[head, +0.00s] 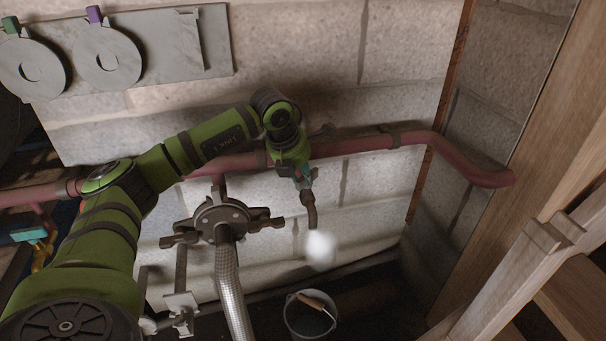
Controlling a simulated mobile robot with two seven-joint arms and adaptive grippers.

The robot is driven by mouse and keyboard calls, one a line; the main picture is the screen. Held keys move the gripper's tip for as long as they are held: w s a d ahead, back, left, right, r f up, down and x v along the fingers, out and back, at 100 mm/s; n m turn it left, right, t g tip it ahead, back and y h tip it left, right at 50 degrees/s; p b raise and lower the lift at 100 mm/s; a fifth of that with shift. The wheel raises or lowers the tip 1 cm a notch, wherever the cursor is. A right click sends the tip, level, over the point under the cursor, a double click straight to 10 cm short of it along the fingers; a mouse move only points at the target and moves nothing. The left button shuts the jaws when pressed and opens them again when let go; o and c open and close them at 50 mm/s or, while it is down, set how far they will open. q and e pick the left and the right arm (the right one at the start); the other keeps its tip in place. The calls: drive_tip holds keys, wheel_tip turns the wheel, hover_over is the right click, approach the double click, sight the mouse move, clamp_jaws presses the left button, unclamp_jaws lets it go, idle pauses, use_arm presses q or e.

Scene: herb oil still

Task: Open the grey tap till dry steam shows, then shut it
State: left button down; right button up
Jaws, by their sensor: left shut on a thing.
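My left arm reaches over from the left to the red pipe, and my left gripper (303,179) is shut at the tap there. The gripper hides most of the tap and its handle, so I cannot tell the handle's angle. The tap's dark, bent spout (311,215) shows below the gripper, pointing down. A small, thick white puff of steam (320,246) hangs just under the spout's mouth. A grey bucket (290,318) with a wooden grip stands on the floor below. My right gripper is not in view.
The red pipe (365,145) runs along the block wall. A clamped coupling (222,217) with a braided hose (230,285) hangs left of the tap. A teal-handled valve (30,235) is at far left. A wooden frame (530,250) stands at right.

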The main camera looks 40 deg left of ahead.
use_arm(q)
drive_tip(key=shift+w+a+m+g+h+p, duration=0.15)
drive_tip(key=shift+m+h+p, duration=0.2)
drive_tip(key=shift+m, duration=0.6)
drive_tip(key=shift+a+m+g+h+p, duration=0.1)
drive_tip(key=shift+m+g+h+p, duration=0.2)
drive_tip(key=shift+m, duration=0.7)
drive_tip(key=shift+w+a+m+g+h+p, duration=0.1)
drive_tip(key=shift+m+h+p, duration=0.3)
drive_tip(key=shift+m, duration=0.55)
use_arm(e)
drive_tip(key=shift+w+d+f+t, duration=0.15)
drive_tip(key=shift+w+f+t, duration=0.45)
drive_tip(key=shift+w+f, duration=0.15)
use_arm(q)
drive_tip(key=c, duration=1.1)
unclamp_jaws()
drive_tip(key=shift+r, duration=0.1)
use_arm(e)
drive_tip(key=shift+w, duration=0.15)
use_arm(q)
drive_tip(key=v, duration=1.2)
